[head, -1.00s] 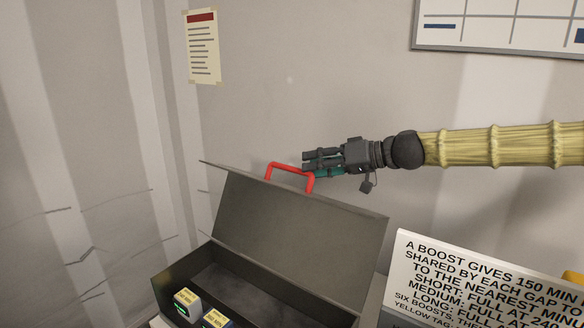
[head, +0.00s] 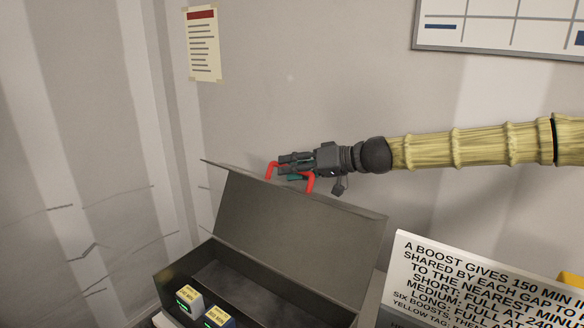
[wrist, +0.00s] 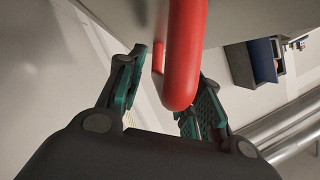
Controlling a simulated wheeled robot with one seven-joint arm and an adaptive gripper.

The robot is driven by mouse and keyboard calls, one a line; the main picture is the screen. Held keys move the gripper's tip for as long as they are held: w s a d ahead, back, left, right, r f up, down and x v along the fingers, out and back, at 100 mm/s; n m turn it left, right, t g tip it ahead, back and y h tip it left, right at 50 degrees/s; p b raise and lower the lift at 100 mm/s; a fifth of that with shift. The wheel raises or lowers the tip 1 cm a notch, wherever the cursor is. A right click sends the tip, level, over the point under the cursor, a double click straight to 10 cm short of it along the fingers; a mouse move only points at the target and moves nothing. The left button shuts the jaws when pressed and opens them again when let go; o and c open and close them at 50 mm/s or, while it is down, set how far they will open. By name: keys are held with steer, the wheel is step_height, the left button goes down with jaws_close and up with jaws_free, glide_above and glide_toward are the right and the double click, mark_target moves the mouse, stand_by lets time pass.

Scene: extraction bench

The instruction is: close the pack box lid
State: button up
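The dark grey pack box (head: 165,284) stands at the lower middle of the head view with its lid (head: 300,215) raised and leaning back. A red handle (head: 310,184) sits on the lid's top edge. My gripper (head: 284,167) is at the handle, coming from the right, and hides part of its bar. In the wrist view the red handle (wrist: 183,60) lies between the two teal-padded fingers (wrist: 160,90). The fingers are apart, with visible space beside the handle, so the gripper is open around it.
Two small packs with yellow labels (head: 188,296) (head: 218,317) lie in the box. A white sign with black text (head: 480,280) stands to the right of the box. A wall is behind, with a notice (head: 202,45) and a framed board (head: 500,25).

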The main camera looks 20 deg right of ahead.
stand_by(0.3)
jaws_close()
steer(key=shift+a+f, duration=0.1)
